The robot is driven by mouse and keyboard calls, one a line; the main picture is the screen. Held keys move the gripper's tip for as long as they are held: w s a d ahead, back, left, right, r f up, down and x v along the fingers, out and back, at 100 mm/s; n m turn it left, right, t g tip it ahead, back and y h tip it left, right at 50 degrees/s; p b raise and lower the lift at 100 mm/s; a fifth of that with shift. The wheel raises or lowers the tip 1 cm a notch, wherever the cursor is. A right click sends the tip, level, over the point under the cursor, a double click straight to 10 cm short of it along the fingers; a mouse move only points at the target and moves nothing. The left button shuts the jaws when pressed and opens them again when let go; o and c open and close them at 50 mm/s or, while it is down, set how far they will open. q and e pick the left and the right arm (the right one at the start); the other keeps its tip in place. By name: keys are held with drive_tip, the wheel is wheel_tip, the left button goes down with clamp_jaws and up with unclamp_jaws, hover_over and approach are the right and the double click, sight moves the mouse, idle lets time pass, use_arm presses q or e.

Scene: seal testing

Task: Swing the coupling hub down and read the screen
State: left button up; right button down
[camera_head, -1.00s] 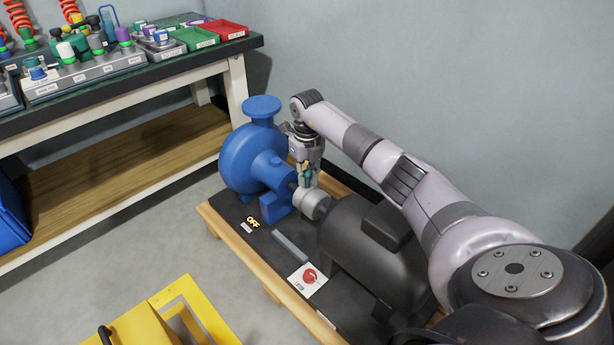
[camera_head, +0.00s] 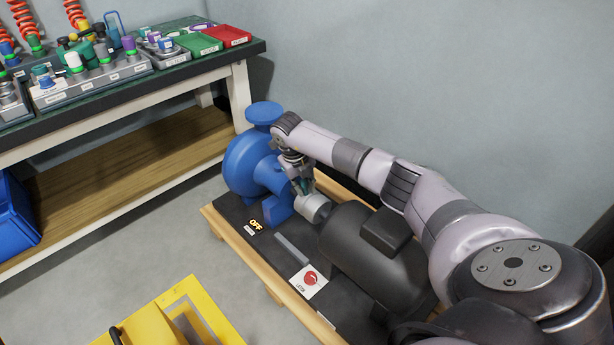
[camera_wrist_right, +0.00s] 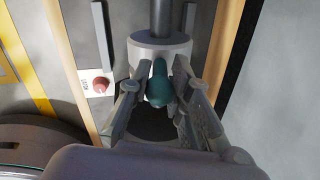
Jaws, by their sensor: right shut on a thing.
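The coupling hub (camera_head: 314,208) is a light grey cylinder between the blue pump (camera_head: 250,165) and the dark motor (camera_head: 372,250). It also shows in the right wrist view (camera_wrist_right: 143,46), with a grey shaft running into it. My right gripper (camera_head: 306,188) is at the hub, with its fingers pointing down onto it. In the right wrist view my right gripper (camera_wrist_right: 160,88) is shut on a teal rounded piece (camera_wrist_right: 159,88), which overlaps the hub's face. I cannot tell how that piece joins the hub. Yellow letters reading OFF (camera_head: 256,224) show beside the pump. My left gripper is not in view.
The pump and motor sit on a dark plate with a wooden frame (camera_head: 243,250). A white card (camera_head: 309,281) with a red round part lies beside the motor. A workbench (camera_head: 150,80) holds fittings and trays. A yellow frame (camera_head: 165,315) stands in front. The wall is close behind.

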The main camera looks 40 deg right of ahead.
sight(302, 199)
drive_tip(key=shift+a+f+h+p, duration=0.15)
drive_tip(key=shift+a+h+p, duration=0.7)
drive_tip(key=shift+h, duration=0.35)
drive_tip(key=shift+s+a+f+h, duration=0.1)
drive_tip(key=shift+a+f+h, duration=0.2)
drive_tip(key=shift+h, duration=0.25)
drive_tip(key=shift+a+f+h, duration=0.2)
drive_tip(key=shift+a+h, duration=0.2)
drive_tip(key=shift+h, duration=0.15)
drive_tip(key=c, duration=1.6)
unclamp_jaws()
drive_tip(key=shift+a, duration=0.1)
drive_tip(key=v, duration=1.2)
drive_tip(key=shift+s, duration=0.2)
drive_tip(key=shift+c, duration=0.4)
